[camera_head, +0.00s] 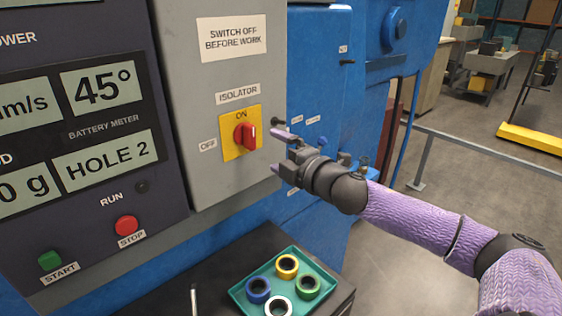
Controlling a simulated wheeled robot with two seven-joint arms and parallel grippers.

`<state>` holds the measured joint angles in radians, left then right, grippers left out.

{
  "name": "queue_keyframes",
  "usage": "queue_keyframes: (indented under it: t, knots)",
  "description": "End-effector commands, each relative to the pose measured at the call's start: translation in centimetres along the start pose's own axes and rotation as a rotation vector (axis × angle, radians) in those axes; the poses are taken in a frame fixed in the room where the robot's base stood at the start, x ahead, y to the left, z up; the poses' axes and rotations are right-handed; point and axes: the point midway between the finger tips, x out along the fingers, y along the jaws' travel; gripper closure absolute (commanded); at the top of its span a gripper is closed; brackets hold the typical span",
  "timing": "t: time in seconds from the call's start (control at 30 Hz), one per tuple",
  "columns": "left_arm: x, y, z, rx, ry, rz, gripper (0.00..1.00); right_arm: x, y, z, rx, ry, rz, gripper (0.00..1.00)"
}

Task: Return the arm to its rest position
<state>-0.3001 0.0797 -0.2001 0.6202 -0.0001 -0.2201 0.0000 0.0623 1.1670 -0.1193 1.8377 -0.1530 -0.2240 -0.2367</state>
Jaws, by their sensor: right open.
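My right arm (420,222), in a purple sleeve, reaches in from the right side of the head view. My right gripper (276,151) is open and empty, with its two fingers apart and pointing left. It is beside the red isolator knob (245,136) on its yellow plate, a little to the right of it. I see a gap between the fingertips and the knob in the picture, but cannot tell the depth. The knob's handle stands roughly upright, below the ON label. My left gripper is not in view.
A teal tray (239,291) with several coloured rings sits on a dark surface below. A grey panel and a display panel (80,130) with a red STOP button (126,226) and green START button (50,261) stand left. A grey rail (425,160) is behind; open floor lies right.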

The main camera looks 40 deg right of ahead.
Motion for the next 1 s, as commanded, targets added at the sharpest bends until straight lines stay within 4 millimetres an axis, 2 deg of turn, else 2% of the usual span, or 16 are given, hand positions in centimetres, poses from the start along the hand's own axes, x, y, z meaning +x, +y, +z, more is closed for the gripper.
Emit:
queue_keyframes:
  t: [0.13, 0.57, 0.67, 0.73, 0.8, 0.83, 0.9, 1.0]
  knots:
    - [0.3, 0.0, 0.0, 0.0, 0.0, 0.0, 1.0, -0.6, 0.0, -0.1, -0.002, 0.003, 0.0, 0.0]
    - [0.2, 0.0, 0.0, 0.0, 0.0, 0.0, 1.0, -0.6, -0.1, -0.2, 0.005, 0.001, -0.002, 0.0]
    - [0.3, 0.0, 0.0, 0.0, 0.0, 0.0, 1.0, -1.3, -3.4, -1.2, 0.125, -0.053, -0.059, 0.0]
    - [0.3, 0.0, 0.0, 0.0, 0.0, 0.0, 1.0, -3.0, -8.3, -3.0, 0.31, -0.151, -0.158, 0.0]
    - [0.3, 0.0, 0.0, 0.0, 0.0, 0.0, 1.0, -5.7, -13.3, -5.4, 0.512, -0.277, -0.286, 0.0]
    - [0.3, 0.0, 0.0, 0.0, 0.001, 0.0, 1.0, -7.0, -15.0, -6.4, 0.585, -0.329, -0.34, 0.0]
    - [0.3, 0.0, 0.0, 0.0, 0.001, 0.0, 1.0, -9.9, -18.2, -8.6, 0.734, -0.441, -0.457, 0.0]
    - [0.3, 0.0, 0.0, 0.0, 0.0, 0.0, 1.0, -14.1, -21.2, -11.7, 0.904, -0.585, -0.61, 0.0]
